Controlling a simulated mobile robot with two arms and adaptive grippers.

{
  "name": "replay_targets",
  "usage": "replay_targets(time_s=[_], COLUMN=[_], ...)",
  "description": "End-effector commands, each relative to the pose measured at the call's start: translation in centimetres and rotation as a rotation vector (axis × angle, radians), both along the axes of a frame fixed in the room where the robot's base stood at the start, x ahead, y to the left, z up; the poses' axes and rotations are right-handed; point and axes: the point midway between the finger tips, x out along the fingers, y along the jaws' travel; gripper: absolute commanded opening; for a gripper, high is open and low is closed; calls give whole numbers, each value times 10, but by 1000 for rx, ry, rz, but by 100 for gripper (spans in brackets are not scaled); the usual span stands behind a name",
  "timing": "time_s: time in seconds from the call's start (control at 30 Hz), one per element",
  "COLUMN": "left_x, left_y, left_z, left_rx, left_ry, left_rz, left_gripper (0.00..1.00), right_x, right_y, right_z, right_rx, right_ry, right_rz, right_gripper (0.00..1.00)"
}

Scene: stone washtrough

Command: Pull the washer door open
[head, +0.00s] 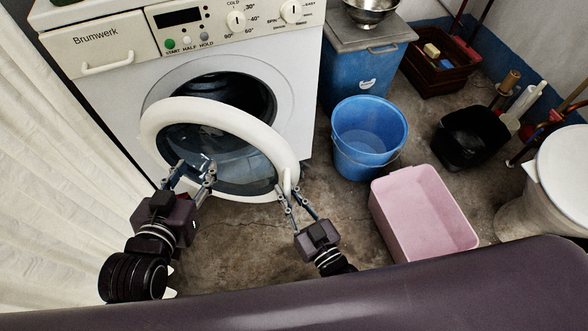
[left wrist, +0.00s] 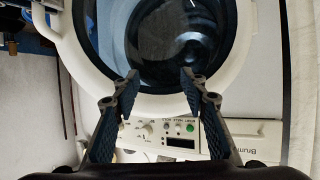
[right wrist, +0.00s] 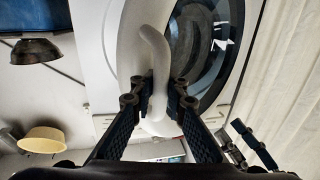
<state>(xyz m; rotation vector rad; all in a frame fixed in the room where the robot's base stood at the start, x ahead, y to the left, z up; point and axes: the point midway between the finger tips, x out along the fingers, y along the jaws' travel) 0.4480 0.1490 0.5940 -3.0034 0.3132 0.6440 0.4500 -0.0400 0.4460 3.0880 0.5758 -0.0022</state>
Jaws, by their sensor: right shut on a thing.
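The white washer (head: 306,75) stands at the back. Its round door (head: 160,112), a white ring with dark glass, stands ajar, and the dark drum opening (head: 255,92) shows behind it. The door handle (head: 288,180) is on the ring's right side. My right gripper (head: 287,192) is shut on the handle; the right wrist view shows the curved white handle (right wrist: 154,55) between its fingers. My left gripper (head: 194,169) is open and empty, in front of the door's lower left. In the left wrist view the door ring (left wrist: 75,58) lies beyond its spread fingers (left wrist: 159,90).
A blue bucket (head: 366,140) and a pink tub (head: 425,215) stand on the floor to the right. A black bucket (head: 470,135) is further right. A white curtain (head: 50,180) hangs close on the left. Some floor below the door is clear.

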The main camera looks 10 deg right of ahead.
Motion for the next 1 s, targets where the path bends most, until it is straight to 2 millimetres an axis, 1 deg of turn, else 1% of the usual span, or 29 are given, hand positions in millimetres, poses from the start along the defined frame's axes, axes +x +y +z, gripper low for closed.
replay_targets(time_s=[0.03,0.2,0.4,0.6,0.7,0.83,1.0], left_x=[-7,-31,-53,-67,-72,-75,-77], left_y=[4,14,22,27,28,29,30], left_z=[-8,-38,-58,-69,-72,-75,-76], left_rx=[14,50,77,92,97,100,103], left_ry=[56,212,333,405,427,445,454], left_rz=[4,15,23,28,29,31,32], left_gripper=[40,40,40,40,40,40,40], right_x=[-10,-39,-67,-89,-96,-102,-105], right_y=[1,18,39,58,65,71,74], right_z=[0,-1,-2,-2,-2,-3,-3], right_rx=[-1,-1,-1,-2,-3,-3,-3], right_ry=[5,6,5,5,4,4,4], right_rz=[-6,-8,-8,-6,-6,-5,-4], right_gripper=[0,0,0,0,0,0,0])
